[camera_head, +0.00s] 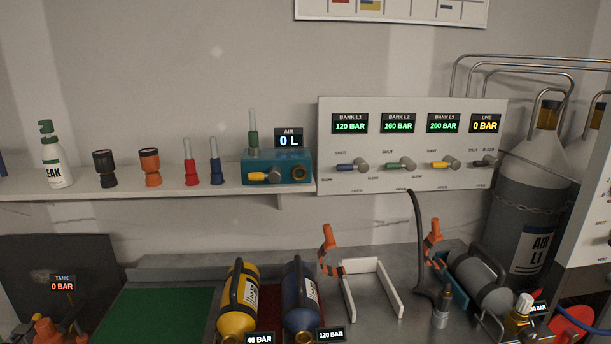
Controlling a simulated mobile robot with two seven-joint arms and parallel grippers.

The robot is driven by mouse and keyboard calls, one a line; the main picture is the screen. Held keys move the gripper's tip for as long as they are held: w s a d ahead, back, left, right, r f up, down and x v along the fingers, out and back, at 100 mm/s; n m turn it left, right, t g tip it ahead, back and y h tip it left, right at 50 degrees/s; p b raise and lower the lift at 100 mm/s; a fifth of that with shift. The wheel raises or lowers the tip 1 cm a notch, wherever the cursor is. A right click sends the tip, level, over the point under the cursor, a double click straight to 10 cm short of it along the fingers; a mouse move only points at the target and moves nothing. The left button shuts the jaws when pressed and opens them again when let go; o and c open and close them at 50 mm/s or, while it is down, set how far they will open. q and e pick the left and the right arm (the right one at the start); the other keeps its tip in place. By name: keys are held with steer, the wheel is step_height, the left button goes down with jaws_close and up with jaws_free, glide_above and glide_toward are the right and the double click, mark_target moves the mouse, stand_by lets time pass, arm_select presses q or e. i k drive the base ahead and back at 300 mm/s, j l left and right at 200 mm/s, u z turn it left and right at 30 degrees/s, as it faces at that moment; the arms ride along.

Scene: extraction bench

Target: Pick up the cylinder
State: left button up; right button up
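Several cylinders are in view, and I cannot tell which one the task means. A yellow cylinder (234,315) with a dark handle lies on the bench, valve toward me, by a "40 BAR" display. A blue cylinder (299,313) lies just right of it, by a "120 BAR" display. A grey cylinder (470,268) with a dark handle lies at the right, its brass valve toward me; its display is partly hidden. A large grey "AIR L1" cylinder (520,215) stands chained at the far right. Neither gripper is in view.
An empty white cradle (394,296) with an orange clamp (328,246) lies right of the blue cylinder. A black hose (415,240) hangs beside it. A green mat (150,315) is clear at left. The shelf (120,193) holds a spray bottle (52,160) and several fittings.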

mark_target(494, 297)
steer(key=z, duration=1.3)
